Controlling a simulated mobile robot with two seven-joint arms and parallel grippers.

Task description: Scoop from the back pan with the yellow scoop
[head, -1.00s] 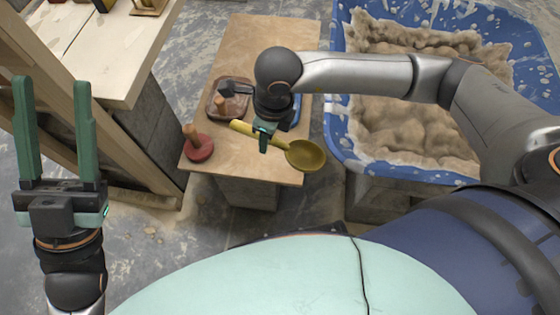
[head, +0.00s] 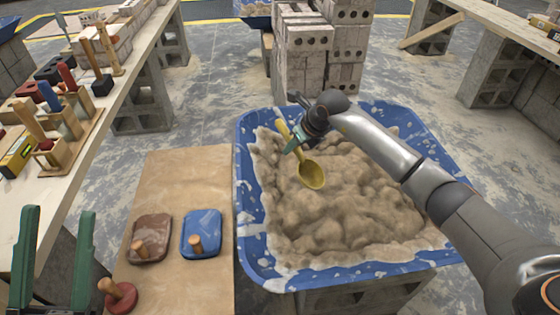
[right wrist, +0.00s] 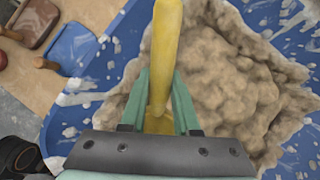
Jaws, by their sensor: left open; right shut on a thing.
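The yellow scoop (head: 311,174) is in my right gripper (head: 296,146), which is shut on its handle. It is over the left half of a large blue tub (head: 250,245) filled with lumpy tan mortar (head: 350,205). The bowl hangs toward the camera and looks empty; I cannot tell whether it touches the mortar. In the right wrist view the scoop's handle (right wrist: 166,45) runs up between the fingers, with mortar behind. A smaller blue pan (head: 252,8) with pale contents stands far back. My left gripper (head: 55,235) is open and empty at the lower left.
A wooden board left of the tub bears a brown float (head: 150,238), a blue float (head: 202,233) and a red round float (head: 118,295). A bench (head: 60,190) with several tools runs along the left. Stacked blocks (head: 320,50) stand behind the tub.

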